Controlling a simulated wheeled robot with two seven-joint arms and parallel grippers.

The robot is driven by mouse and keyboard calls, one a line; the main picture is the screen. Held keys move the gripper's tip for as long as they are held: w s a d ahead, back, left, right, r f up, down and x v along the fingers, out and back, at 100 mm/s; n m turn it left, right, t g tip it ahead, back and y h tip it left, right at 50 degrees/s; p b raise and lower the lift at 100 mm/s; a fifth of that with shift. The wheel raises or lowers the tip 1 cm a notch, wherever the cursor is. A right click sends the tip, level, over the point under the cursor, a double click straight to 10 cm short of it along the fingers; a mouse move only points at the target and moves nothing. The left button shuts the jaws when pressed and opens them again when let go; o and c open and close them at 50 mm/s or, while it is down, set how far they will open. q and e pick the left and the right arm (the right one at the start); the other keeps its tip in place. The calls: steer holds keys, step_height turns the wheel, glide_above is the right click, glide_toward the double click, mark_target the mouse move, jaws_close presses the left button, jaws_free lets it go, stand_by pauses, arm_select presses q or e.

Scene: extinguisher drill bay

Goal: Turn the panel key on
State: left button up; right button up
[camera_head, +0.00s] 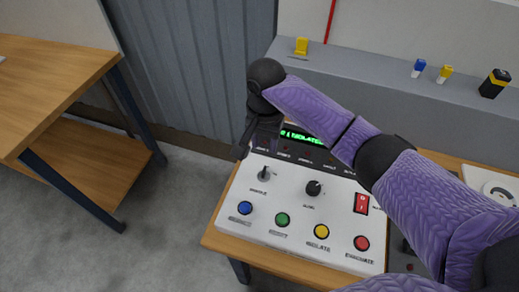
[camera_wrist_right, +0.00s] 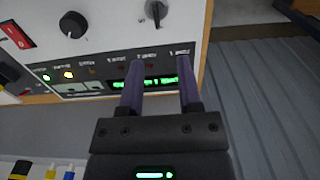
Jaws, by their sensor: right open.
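In the right wrist view the key (camera_wrist_right: 156,12) stands upright near the top edge, on the white face. My right gripper (camera_head: 244,148) is at the panel's far left corner, beyond the key and apart from it. Its two fingers (camera_wrist_right: 160,65) are open and empty, over the dark display strip. My left gripper is not in view.
Near the key are a black knob (camera_head: 314,188), a red rocker switch (camera_head: 361,203) and several coloured buttons. A green-lit display (camera_head: 301,138) is partly behind my right arm. A grey ledge (camera_head: 350,68) with small yellow and blue items runs behind. A wooden table (camera_head: 50,75) stands left.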

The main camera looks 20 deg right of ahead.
mark_target(265, 168)
steer(key=f, duration=0.2)
steer(key=s+f+b, duration=0.1)
steer(key=f, duration=0.1)
steer(key=shift+f, duration=0.4)
step_height(265, 168, down, 3)
steer(key=shift+w+f+b, duration=0.1)
steer(key=shift+w+b, duration=0.05)
steer(key=shift+b, duration=0.55)
steer(key=shift+f, duration=0.2)
steer(key=c, duration=0.4)
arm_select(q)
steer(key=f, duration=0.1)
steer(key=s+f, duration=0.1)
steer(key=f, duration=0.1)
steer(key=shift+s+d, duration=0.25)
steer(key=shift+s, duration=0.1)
arm_select(e)
jaws_close()
